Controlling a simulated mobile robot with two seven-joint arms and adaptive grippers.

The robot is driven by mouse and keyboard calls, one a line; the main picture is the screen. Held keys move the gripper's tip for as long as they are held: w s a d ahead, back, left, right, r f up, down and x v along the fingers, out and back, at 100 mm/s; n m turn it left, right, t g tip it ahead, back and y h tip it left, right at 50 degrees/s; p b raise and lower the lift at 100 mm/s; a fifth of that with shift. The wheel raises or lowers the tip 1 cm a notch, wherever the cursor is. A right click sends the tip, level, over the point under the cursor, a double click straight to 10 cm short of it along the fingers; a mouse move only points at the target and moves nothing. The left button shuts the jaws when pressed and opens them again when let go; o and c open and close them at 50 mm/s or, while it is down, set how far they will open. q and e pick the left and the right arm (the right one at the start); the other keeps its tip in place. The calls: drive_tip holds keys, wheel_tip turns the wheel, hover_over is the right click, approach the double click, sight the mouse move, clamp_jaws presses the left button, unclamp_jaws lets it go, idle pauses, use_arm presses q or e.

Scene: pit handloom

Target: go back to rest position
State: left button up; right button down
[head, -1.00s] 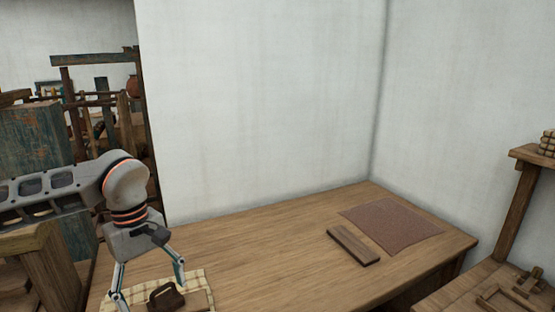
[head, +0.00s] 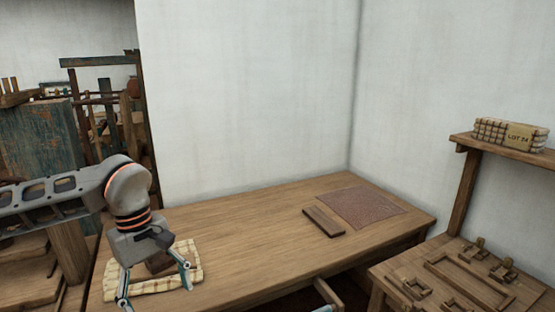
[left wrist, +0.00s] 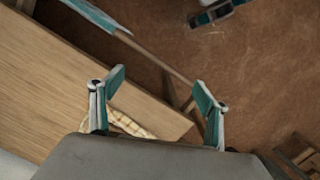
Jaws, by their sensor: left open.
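My left gripper (head: 156,292) is open and empty, fingers pointing down, at the near left end of the wooden table in the head view. In the left wrist view its two teal fingertips (left wrist: 160,84) stand wide apart with nothing between them. Behind it in the head view lie a checkered cloth (head: 190,258) and a dark brown block (head: 158,264), partly hidden by the gripper. A small pale and teal tip at the bottom edge of the head view may belong to my right gripper (head: 324,308); its jaw state cannot be told.
The table (head: 255,235) holds a wooden bar (head: 323,222) and a reddish-brown mat (head: 362,207); its middle is clear. A side bench (head: 400,268) with wooden frames and a shelf (head: 500,152) with bundles stand at the right. A wooden loom frame (head: 95,62) stands at the back left.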

use_arm(q)
drive_tip(key=s+d+f+n+g+h, duration=0.15)
drive_tip(key=s+d+h, duration=0.3)
drive_tip(key=d, duration=0.55)
drive_tip(key=s+d+f+n+g+h, duration=0.1)
drive_tip(key=s+d+f+g+h, duration=0.3)
drive_tip(key=d, duration=0.6)
drive_tip(key=d+r+n+t+h, duration=0.6)
drive_tip(key=d+r+n+h, duration=0.4)
drive_tip(key=n, duration=0.4)
drive_tip(key=w+a+f+n+t+y, duration=0.4)
drive_tip(key=a+f+n+t, duration=0.3)
drive_tip(key=n, duration=0.7)
drive_tip(key=w+a+f+n+t+y, duration=0.45)
drive_tip(key=f+n+t, duration=0.45)
drive_tip(key=n, duration=0.5)
drive_tip(key=s+a+f+n+g+y, duration=0.1)
drive_tip(key=s+a+f+n+y, duration=0.2)
drive_tip(key=f, duration=0.4)
drive_tip(key=s+a+f+n+g+y, duration=0.2)
drive_tip(key=s+a+f+n+y, duration=0.1)
drive_tip(key=s+a+f+n, duration=0.3)
drive_tip(key=s+a+f+n+g+y, duration=0.2)
drive_tip(key=s+a+f+n, duration=0.2)
drive_tip(key=f, duration=0.5)
drive_tip(key=s+a, duration=0.2)
drive_tip(key=shift+s+f+y, duration=0.3)
drive_tip(key=shift+s+y, duration=0.05)
drive_tip(key=shift+y, duration=0.05)
